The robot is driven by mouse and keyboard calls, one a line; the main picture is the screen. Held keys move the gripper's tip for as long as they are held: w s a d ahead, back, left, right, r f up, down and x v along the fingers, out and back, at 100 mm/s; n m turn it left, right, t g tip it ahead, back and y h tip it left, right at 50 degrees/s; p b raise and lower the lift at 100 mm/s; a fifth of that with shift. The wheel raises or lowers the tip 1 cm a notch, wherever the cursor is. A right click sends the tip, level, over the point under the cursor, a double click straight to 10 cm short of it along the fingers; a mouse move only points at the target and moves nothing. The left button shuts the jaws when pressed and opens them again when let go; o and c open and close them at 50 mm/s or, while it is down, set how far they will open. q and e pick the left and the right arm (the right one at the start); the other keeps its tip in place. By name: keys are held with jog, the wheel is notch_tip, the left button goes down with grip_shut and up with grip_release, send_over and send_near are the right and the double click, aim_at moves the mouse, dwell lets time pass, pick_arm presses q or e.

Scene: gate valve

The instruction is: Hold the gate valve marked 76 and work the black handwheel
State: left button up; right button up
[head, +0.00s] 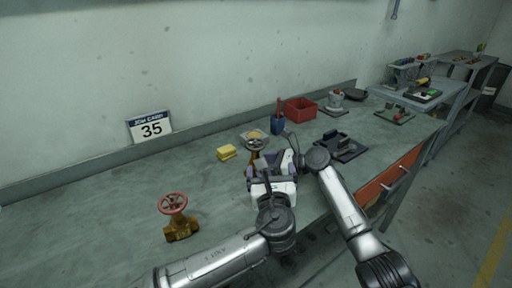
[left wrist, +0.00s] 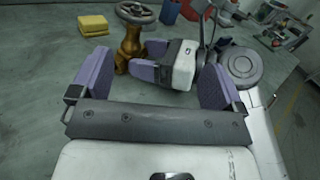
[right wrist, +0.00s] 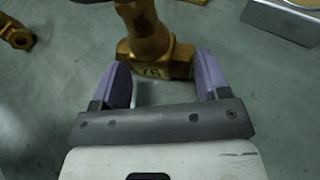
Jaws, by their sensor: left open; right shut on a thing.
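The gate valve marked 76 (right wrist: 152,70) has a brass body and stands upright on the bench. Its dark handwheel (head: 254,143) also shows at the top of the left wrist view (left wrist: 137,12). My right gripper (right wrist: 162,72) is shut on the valve's lower body, with a purple finger on each side. My left gripper (head: 266,172) is open and empty, in front of the valve and below the handwheel. In the left wrist view, the white right hand (left wrist: 172,66) shows beyond the left fingers. A second brass valve with a red handwheel (head: 173,203) stands apart at the left.
A yellow block (head: 227,152) lies left of the valve. Behind are a blue cup (head: 278,125) and a red bin (head: 300,109). A dark tray-like fixture (head: 340,146) sits to the right. A "35" sign (head: 150,130) stands by the wall. The bench's left side is largely clear.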

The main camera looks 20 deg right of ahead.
aim_at(256, 150)
pick_arm(q)
jog(key=shift+w+f+t+y, duration=0.15)
jog(key=shift+w+y, duration=0.35)
jog(key=shift+w, duration=2.55)
jog(key=shift+w+t+y, duration=0.15)
jog(key=shift+w+y, duration=0.35)
jog(key=shift+w, duration=2.5)
jog(key=c, duration=0.9)
jog(key=shift+w+h, duration=0.1)
jog(key=shift+h, duration=0.2)
jog(key=shift+c, duration=0.2)
